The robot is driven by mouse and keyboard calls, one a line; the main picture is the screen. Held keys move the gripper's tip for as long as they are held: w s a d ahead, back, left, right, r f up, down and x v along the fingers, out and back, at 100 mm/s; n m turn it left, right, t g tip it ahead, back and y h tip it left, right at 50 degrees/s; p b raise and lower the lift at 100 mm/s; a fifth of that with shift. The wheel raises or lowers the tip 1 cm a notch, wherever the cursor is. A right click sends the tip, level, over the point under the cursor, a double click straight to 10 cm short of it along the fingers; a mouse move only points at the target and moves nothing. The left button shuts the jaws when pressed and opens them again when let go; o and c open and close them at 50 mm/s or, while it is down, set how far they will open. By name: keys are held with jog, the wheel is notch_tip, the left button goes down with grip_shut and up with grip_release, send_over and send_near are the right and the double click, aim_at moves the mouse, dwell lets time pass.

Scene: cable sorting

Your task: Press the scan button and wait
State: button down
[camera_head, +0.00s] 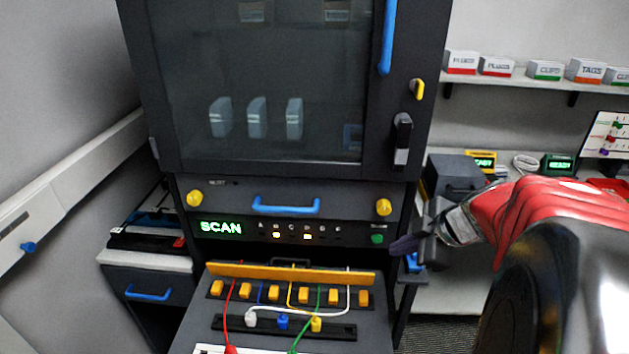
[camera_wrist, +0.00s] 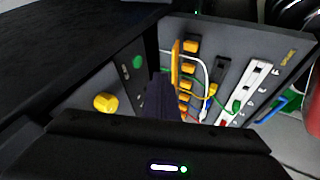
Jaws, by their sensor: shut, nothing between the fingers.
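The green round scan button (camera_head: 377,239) sits at the right end of the black panel with the lit green SCAN display (camera_head: 221,228). It also shows in the wrist view (camera_wrist: 138,62). I see a gap there in the picture; the exact distance is unclear.
Below the panel a sloped board (camera_head: 195,325) holds yellow connectors and red, white, green, blue and yellow cables. Yellow knobs (camera_head: 384,207) and a blue drawer handle (camera_head: 286,205) stick out above. A glass-fronted cabinet (camera_head: 260,130) stands over them.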

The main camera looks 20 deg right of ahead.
aim_at(379, 237)
jog(key=w+f, duration=0.4)
jog(key=w, duration=0.3)
jog(key=shift+d+f, duration=0.4)
jog(key=shift+d, duration=0.05)
jog(key=shift+w, duration=0.1)
jog(key=shift+w+d, duration=0.25)
jog(key=shift+w, duration=0.2)
jog(key=shift+w+d+r, duration=0.15)
jog(key=shift+w+d, duration=0.05)
